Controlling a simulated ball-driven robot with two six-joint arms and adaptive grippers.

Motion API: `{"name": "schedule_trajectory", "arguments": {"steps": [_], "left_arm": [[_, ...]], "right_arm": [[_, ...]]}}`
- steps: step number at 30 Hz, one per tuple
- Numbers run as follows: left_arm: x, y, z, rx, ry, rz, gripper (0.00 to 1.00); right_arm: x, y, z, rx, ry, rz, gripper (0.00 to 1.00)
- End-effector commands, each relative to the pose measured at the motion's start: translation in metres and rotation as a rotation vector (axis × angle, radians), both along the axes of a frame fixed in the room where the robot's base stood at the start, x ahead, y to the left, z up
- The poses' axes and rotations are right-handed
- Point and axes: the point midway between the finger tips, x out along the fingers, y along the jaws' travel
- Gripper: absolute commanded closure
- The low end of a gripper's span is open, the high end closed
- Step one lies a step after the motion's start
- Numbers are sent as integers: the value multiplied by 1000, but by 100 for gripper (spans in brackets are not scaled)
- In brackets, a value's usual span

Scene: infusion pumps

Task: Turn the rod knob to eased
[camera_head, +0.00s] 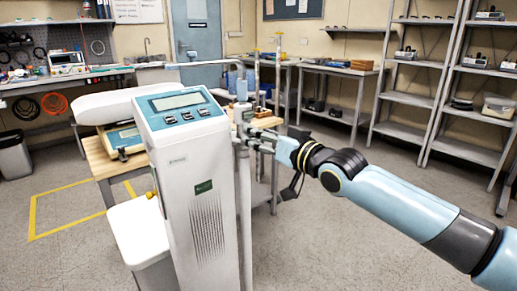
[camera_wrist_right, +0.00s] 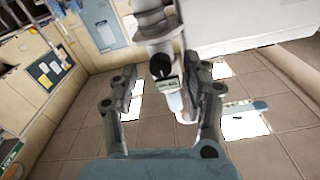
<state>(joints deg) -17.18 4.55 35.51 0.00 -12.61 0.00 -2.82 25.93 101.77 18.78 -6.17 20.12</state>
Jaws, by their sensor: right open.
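A tall white unit (camera_head: 195,190) with a blue control panel (camera_head: 180,110) stands in the middle of the head view. A grey upright rod (camera_head: 243,205) runs along its right side. My right gripper (camera_head: 257,136) reaches in from the right at the upper part of this rod. In the right wrist view a dark round knob (camera_wrist_right: 160,66) with a small pale label (camera_wrist_right: 167,84) sits between the open fingers of the right gripper (camera_wrist_right: 160,78). Contact between fingers and knob cannot be told. The label's words are too small to read. My left gripper is not in view.
A wooden-topped table (camera_head: 101,160) stands behind the white unit, with a blue-and-white device (camera_head: 123,139) on it. A workbench (camera_head: 60,81) is at the back left. Metal shelves (camera_head: 410,97) stand at the right. The floor at front right is free below my arm.

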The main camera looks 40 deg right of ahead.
Motion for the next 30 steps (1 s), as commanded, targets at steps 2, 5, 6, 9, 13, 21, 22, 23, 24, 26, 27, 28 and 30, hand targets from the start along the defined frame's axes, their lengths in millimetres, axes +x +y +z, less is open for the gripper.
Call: {"name": "schedule_trajectory", "arguments": {"steps": [2, 5, 6, 9, 13, 21, 22, 23, 24, 26, 27, 28, 30], "left_arm": [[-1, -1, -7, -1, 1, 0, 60], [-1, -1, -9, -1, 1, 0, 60], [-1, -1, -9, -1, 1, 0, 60], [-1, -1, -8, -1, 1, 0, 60], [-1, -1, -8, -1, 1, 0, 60], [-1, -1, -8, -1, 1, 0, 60], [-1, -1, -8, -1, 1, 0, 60], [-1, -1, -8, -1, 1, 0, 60], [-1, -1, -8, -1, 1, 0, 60], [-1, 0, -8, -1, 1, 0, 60], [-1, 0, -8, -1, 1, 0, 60], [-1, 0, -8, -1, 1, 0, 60], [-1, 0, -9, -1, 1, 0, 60]], "right_arm": [[5, 1, -2, -1, -1, 1, 52], [8, 1, 0, 1, 0, 2, 52], [9, 1, 0, 0, 1, 2, 52], [9, 1, 1, 0, 1, 2, 52], [9, 1, 1, 0, 1, 2, 52], [9, 1, 1, -1, 0, 2, 88], [9, 1, 1, -1, 0, 2, 92], [9, 1, 1, -1, 0, 2, 96], [9, 1, 1, -1, 0, 2, 100], [9, 1, 1, -1, 0, 2, 100], [9, 1, 1, -1, 0, 2, 100], [9, 1, 1, -2, 0, 2, 100], [9, 1, 0, -7, 0, 2, 100]]}}
